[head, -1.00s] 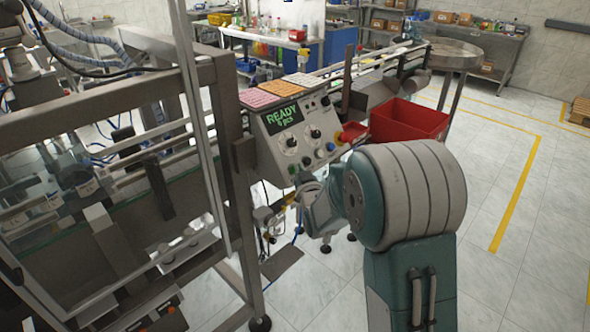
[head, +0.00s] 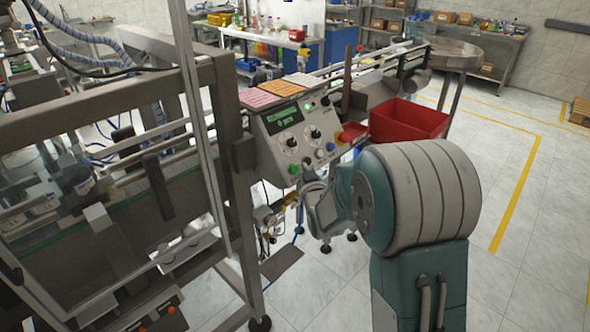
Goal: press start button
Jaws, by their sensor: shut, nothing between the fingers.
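The control panel (head: 300,140) is a grey sloped box with a dark display (head: 283,117), black knobs and small buttons. A green button (head: 293,169) sits at its lower left; I cannot read a label on it. My gripper (head: 304,184) is just below and right of the green button, shut with nothing held. My own arm hides part of it, and I cannot tell whether its tips touch the panel.
A red bin (head: 408,118) stands right of the panel. A metal machine frame (head: 215,160) rises close on the left. A conveyor (head: 375,62) runs behind the panel to a round metal bowl (head: 453,54). Floor is open at the right.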

